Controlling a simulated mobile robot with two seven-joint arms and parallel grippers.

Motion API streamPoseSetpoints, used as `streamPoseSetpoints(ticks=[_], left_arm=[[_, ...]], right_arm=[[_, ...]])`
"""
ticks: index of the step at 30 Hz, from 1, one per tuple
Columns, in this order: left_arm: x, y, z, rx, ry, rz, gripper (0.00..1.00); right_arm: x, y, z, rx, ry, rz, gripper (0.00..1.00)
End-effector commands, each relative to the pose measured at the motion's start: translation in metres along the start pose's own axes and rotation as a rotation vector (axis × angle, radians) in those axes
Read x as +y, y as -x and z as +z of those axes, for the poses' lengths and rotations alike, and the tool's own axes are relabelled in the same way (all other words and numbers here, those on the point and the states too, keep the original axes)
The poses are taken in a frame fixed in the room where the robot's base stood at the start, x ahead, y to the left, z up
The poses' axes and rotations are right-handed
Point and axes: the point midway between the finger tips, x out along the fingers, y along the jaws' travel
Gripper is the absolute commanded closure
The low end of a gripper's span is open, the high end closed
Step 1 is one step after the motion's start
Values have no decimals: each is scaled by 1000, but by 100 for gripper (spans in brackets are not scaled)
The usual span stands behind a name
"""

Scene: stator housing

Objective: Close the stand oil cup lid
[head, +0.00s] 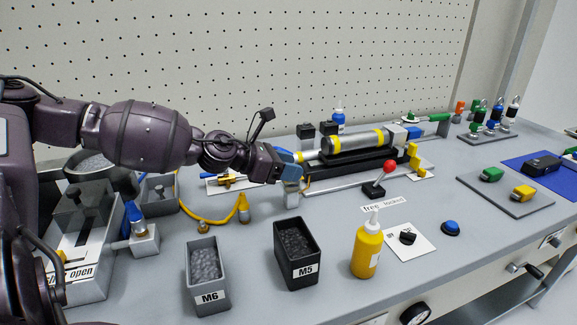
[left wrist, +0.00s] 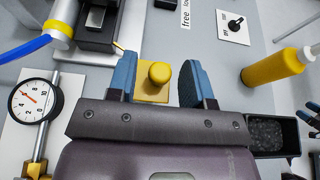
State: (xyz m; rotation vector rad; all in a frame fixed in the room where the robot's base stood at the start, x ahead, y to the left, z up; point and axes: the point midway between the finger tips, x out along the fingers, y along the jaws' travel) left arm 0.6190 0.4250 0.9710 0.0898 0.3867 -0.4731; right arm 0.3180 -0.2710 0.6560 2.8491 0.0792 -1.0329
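In the left wrist view a yellow square piece with a round yellow knob (left wrist: 159,73), apparently the oil cup lid, lies between my left gripper's blue fingers. My left gripper (left wrist: 158,82) is open, with a gap between each finger and the knob. In the head view the left gripper (head: 289,164) is low over a small grey block (head: 291,187), apparently the stand. The gripper hides the lid there, and I cannot tell the lid's tilt.
Bins marked M5 (head: 297,262) and M6 (head: 208,280) and a yellow bottle (head: 367,250) stand in front. A cylinder with yellow bands (head: 350,142) lies behind. A red-knobbed lever (head: 377,180) stands to the right. A dial gauge (left wrist: 35,101) is left of the fingers.

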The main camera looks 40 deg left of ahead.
Motion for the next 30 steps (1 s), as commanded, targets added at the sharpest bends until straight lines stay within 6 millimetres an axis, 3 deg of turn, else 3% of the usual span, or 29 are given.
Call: streamPoseSetpoints(ticks=[11,16,30], left_arm=[[0,11,4,-6,0,2,54],[0,33,9,-12,-3,4,54],[0,94,5,-7,0,3,54]], right_arm=[[2,4,-12,21,0,4,25],[4,13,-30,52,-2,10,25],[3,36,-52,78,-22,16,25]])
